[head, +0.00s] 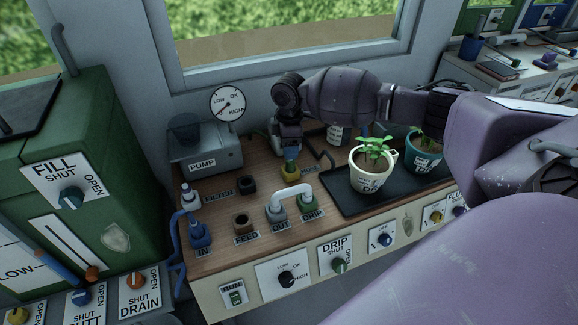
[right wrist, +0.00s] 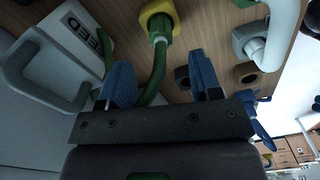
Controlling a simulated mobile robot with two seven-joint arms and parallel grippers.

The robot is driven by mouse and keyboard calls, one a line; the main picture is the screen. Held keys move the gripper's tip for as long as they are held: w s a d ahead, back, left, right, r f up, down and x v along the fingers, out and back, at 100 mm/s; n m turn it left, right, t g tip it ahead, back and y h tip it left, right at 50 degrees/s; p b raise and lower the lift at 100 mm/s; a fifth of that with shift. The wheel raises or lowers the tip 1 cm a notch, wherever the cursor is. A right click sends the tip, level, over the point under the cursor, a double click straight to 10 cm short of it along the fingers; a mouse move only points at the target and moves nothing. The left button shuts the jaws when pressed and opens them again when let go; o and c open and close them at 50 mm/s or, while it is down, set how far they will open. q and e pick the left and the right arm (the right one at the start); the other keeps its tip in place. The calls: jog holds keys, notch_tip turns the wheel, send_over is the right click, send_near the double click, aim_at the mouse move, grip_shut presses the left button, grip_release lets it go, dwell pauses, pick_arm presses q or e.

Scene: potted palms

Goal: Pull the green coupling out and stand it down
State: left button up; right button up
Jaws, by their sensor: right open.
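The green coupling (right wrist: 160,28) sits in a yellow socket (right wrist: 157,12) on the wooden bench top, with a green hose (right wrist: 155,78) running from it in the right wrist view. The yellow socket (head: 290,173) also shows in the head view, just below my right gripper (head: 290,152). My right gripper (right wrist: 160,66) is open, its two blue fingers apart. The coupling shows between and beyond the fingertips, with no visible contact. Part of the coupling is hidden by my gripper in the head view. My left gripper is not in view.
A white bent pipe (head: 291,191) joins the sockets by OUT and DRIP. A pump (head: 205,157) with a gauge stands at the back left. Potted plants (head: 371,180) stand on a black tray (head: 345,196) to the right. The FEED socket (head: 241,222) is at the front.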

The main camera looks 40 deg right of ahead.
aim_at(291, 162)
notch_tip(291, 162, down, 7)
jog(key=shift+s+d+r+b, duration=0.1)
jog(key=shift+s+r+b, duration=0.1)
jog(key=shift+b, duration=0.3)
jog(key=c, duration=1)
